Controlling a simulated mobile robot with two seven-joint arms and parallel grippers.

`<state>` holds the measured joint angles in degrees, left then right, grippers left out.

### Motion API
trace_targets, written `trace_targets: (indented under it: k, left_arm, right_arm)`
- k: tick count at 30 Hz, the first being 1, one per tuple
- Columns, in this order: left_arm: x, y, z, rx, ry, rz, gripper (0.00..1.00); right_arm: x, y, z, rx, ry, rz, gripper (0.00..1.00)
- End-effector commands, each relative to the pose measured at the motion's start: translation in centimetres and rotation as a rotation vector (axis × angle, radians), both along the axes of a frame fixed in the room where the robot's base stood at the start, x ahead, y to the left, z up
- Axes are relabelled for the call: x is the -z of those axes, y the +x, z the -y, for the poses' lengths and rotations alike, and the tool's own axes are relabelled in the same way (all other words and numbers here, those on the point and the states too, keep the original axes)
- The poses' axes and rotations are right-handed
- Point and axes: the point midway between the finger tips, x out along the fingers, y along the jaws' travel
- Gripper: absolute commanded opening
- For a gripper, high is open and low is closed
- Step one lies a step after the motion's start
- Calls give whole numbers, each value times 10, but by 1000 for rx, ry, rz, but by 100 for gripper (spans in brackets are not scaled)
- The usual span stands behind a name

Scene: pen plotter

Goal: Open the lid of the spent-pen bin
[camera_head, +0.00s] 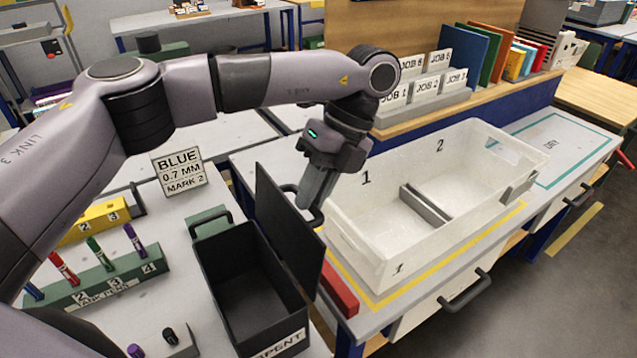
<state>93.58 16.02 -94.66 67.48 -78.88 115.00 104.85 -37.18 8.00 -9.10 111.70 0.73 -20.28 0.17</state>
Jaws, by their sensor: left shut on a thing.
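The spent-pen bin (212,262) is a dark open-topped box with a white label at its front, partly cut off by the bottom edge. Its interior shows and looks empty. Its dark lid (286,225) stands nearly upright along the bin's right side. My left gripper (312,208) is on the far right side of the lid, pointing down, and is shut on the lid's dark handle; the fingertips are partly hidden behind the lid. My right gripper is not in view.
A white two-compartment tray (360,255) stands right of the lid, with a red block (340,290) between them. A green pen rack (100,283) with several pens and a BLUE 0.7 MM sign (180,172) are to the left. Job folders (425,85) stand behind.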

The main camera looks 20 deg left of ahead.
Motion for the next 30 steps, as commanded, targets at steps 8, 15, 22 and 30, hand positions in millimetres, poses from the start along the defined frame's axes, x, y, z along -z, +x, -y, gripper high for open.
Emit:
trace_targets:
  k: [8,15,22,30]
  left_arm:
    - [10,-5,0,8,8,-28,0]
    - [10,-5,-1,7,7,-29,30]
    - [7,-3,-1,3,7,-21,40]
    - [-8,3,3,1,9,-15,40]
  right_arm:
    - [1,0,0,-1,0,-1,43]
    - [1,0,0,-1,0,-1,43]
    - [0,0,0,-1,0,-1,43]
    - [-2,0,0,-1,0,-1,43]
